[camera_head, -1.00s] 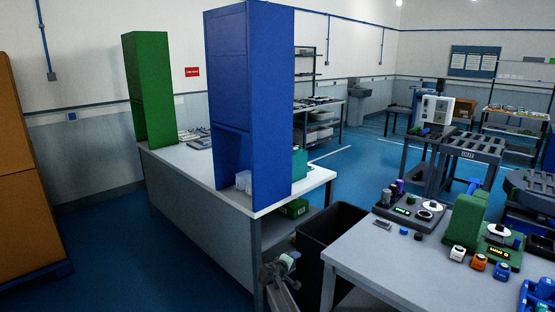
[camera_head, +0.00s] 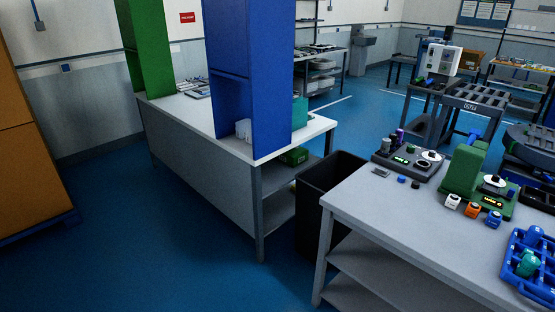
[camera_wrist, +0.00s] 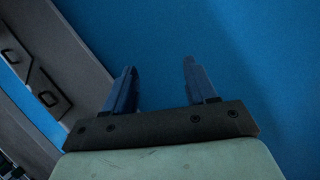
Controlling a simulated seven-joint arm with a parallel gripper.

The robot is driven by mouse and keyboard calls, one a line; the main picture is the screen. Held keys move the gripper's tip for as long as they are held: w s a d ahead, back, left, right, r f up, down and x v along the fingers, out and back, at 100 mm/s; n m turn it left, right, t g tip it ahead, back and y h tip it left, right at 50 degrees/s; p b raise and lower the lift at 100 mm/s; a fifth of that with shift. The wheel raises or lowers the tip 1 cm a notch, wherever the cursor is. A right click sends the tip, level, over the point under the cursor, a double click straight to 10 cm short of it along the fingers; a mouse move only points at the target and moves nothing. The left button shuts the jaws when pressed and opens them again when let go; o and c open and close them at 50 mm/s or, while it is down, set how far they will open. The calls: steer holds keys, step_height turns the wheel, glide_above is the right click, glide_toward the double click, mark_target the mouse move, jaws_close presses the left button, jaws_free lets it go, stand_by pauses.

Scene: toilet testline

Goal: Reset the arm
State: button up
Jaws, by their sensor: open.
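My gripper (camera_wrist: 158,88) shows in the wrist view. Its two blue fingers stand wide apart, with nothing between them. Behind them is plain blue, which looks like the floor. The gripper and arm are not visible in the head view now.
A grey table (camera_head: 375,215) with devices and a blue tray (camera_head: 516,287) stands at the right. A black bin (camera_head: 318,206) stands beside a long white-topped bench (camera_head: 190,126) bearing blue (camera_head: 250,70) and green (camera_head: 146,50) cabinets. Open blue floor (camera_head: 150,255) lies in front.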

steer(key=s+a+m+g+y, duration=0.2)
steer(key=s+a+g+y, duration=0.1)
steer(key=s, duration=1.6)
steer(key=shift+s+r+m+g+y, duration=0.15)
steer(key=shift+s+m+g+y, duration=0.2)
steer(key=shift+g, duration=0.35)
